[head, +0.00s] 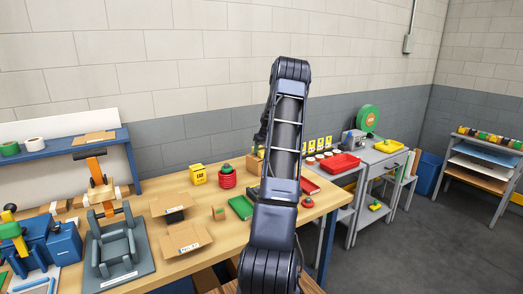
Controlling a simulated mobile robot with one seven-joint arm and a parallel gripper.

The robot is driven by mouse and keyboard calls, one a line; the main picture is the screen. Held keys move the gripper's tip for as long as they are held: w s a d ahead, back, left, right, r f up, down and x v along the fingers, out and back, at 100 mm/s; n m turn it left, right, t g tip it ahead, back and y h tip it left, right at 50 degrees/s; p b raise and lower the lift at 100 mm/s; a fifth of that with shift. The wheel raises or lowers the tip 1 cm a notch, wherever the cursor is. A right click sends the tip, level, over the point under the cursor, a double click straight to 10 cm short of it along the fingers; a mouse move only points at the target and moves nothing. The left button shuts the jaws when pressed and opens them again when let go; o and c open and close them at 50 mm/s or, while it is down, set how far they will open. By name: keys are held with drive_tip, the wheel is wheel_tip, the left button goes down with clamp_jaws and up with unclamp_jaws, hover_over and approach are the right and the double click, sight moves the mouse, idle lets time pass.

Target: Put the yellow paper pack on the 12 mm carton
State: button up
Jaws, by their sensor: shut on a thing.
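A yellow pack (198,175) with dark print stands upright on the wooden workbench, left of the red round container. I cannot confirm it is paper. Two open brown cartons stand nearer, a rear one (171,204) and a front one (186,240); the front one has a white label too small to read, so I cannot tell which is 12 mm. My arm rises through the middle of the head view and bends over at the top. A dark sliver of its far end shows left of the arm. My gripper's fingers and anything between them are hidden behind the arm.
A red container (227,178) with a green thing in it, a small brown box (219,213) and a green tray (241,207) are on the bench. A grey fixture (119,250) stands left of the cartons. A red tray (339,163) is on the right-hand table.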

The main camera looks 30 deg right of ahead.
drive_tip(key=shift+f, duration=0.15)
drive_tip(key=o, duration=1)
drive_tip(key=shift+o, duration=0.2)
drive_tip(key=v, duration=1.2)
drive_tip(key=s+a+r, duration=0.4)
drive_tip(key=s+a, duration=0.1)
drive_tip(key=a, duration=0.4)
drive_tip(key=s+a+r, duration=0.5)
drive_tip(key=s+a, duration=0.1)
drive_tip(key=a, duration=0.4)
drive_tip(key=s+a+r, duration=0.4)
drive_tip(key=s+a, duration=0.1)
drive_tip(key=a, duration=0.4)
drive_tip(key=s+a+f, duration=0.1)
drive_tip(key=s+a, duration=0.3)
drive_tip(key=s, duration=0.5)
drive_tip(key=s+a+f, duration=0.1)
drive_tip(key=s+a, duration=0.4)
drive_tip(key=s, duration=0.4)
drive_tip(key=s+a+f, duration=0.1)
drive_tip(key=s+a, duration=0.4)
drive_tip(key=s, duration=0.5)
drive_tip(key=shift+f, duration=0.25)
